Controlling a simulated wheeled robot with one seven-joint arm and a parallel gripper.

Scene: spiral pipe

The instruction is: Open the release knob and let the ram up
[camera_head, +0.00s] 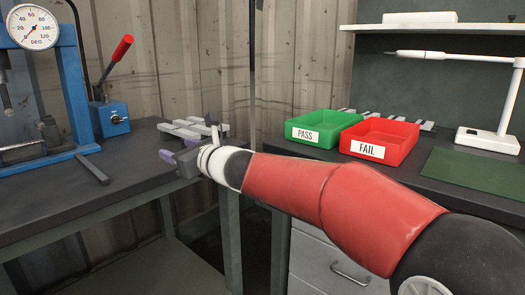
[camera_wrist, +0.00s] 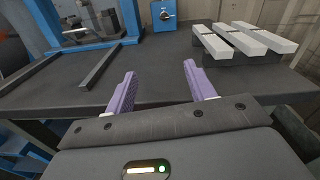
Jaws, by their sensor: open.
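The blue pump box (camera_head: 110,118) stands on the dark bench beside the blue press frame (camera_head: 76,85). The small release knob (camera_head: 117,119) is on its front face. The knob also shows at the top of the wrist view (camera_wrist: 165,15), beyond the fingertips. The ram (camera_head: 4,95) is partly in view at the left edge of the head view, above the press bed. My gripper (camera_wrist: 159,70) is open, with nothing between its purple fingers. In the head view my gripper (camera_head: 176,152) is at the bench's right edge, to the right of and nearer than the knob, apart from it.
A pump lever with a red grip (camera_head: 122,48) rises above the box. A dial gauge (camera_head: 33,27) tops the press. Pale bars (camera_wrist: 245,38) lie to the right of the knob. A dark bar (camera_wrist: 100,68) lies on the bench. Green (camera_head: 322,128) and red (camera_head: 380,138) trays stand right.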

